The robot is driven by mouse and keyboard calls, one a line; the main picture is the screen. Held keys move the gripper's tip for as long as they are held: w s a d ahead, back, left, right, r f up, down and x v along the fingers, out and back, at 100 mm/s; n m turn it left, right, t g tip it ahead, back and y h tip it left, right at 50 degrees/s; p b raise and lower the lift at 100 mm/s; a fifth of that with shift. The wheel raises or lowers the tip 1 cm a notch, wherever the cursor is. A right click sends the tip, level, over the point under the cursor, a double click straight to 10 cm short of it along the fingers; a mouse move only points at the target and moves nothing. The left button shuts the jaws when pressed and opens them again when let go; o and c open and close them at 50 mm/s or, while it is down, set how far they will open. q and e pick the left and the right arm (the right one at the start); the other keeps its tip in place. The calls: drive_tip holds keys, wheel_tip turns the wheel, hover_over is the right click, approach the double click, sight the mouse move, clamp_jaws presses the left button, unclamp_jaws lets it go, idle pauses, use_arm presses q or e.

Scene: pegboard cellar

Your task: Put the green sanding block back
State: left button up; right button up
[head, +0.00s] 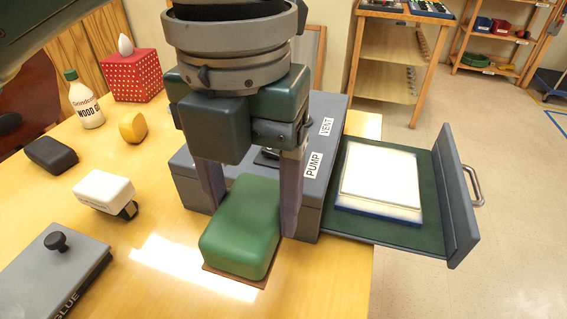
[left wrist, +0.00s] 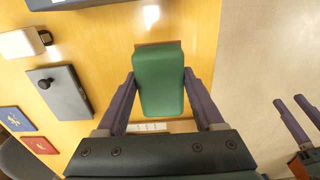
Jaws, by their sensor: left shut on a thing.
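The green sanding block (head: 240,225) is between the two fingers of my left gripper (head: 247,205), which is shut on its sides. It also shows in the left wrist view (left wrist: 159,80), between the fingertips. A flat brown patch (head: 235,281) shows under the block's near edge. I cannot tell whether the block touches it or hangs just above. My right gripper (left wrist: 302,118) shows only in the left wrist view, at the right edge, with its fingers apart and nothing seen between them.
A grey box (head: 325,110) labelled PUMP and VENT stands behind the block. Its drawer (head: 400,240) is out to the right, holding a white-topped pad (head: 380,175). A white block (head: 103,190), black block (head: 50,154), yellow object (head: 133,127), glue bottle (head: 85,100) and grey GLUE case (head: 55,270) are left.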

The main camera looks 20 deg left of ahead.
use_arm(q)
wheel_tip(320, 180, down, 11)
drive_tip(key=shift+w+f+b, duration=0.1)
drive_tip(key=shift+f+b, duration=0.1)
drive_tip(key=shift+b, duration=0.65)
drive_tip(key=shift+f+b, duration=0.45)
drive_tip(key=shift+f, duration=1.4)
